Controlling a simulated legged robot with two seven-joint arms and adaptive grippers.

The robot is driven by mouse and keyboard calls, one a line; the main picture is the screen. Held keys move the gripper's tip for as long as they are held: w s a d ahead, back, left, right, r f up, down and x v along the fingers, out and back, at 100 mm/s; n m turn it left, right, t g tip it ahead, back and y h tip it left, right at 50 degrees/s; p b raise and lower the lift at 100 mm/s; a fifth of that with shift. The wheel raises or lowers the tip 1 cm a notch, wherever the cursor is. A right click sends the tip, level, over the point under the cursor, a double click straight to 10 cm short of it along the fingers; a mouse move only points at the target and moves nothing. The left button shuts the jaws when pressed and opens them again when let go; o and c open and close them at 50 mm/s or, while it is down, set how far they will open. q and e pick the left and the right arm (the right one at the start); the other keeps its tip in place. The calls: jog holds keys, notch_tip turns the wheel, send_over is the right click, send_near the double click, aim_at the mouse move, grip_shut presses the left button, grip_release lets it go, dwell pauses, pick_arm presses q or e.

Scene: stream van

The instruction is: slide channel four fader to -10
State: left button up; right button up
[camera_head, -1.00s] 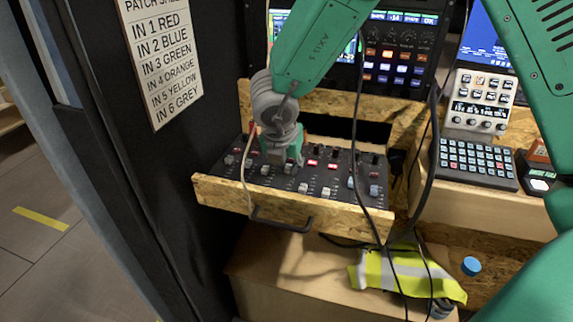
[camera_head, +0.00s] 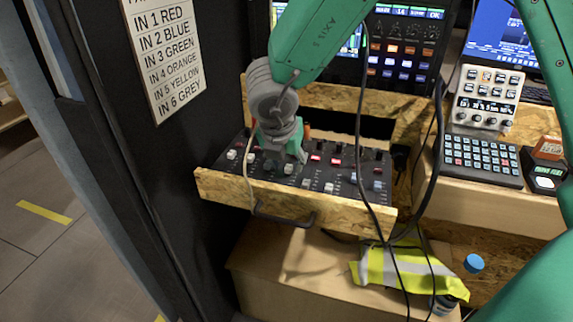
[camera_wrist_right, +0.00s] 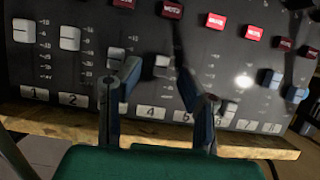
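The black mixer (camera_head: 318,172) with a row of faders lies in a wooden drawer. My right gripper (camera_head: 292,158) is over its left half, pointing down. In the right wrist view, the two fingers of this gripper (camera_wrist_right: 158,70) are apart. The light grey channel four fader cap (camera_wrist_right: 160,65) sits in the gap between the fingertips, above the label 4 (camera_wrist_right: 150,112); I see no clear contact. The left finger hides the channel three label and part of its slot. The scale number beside the channel four cap is too small to read. My left gripper is out of view.
The channel three cap (camera_wrist_right: 115,57) is close beside the left finger. Red mute buttons (camera_wrist_right: 172,10) line the panel above the faders. A black cable (camera_head: 358,130) hangs in front of the mixer's right half. A keypad (camera_head: 483,160) stands at the right.

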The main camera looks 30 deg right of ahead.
jog(key=v, duration=1)
jog(key=shift+a+r, duration=0.15)
jog(key=shift+s, duration=0.1)
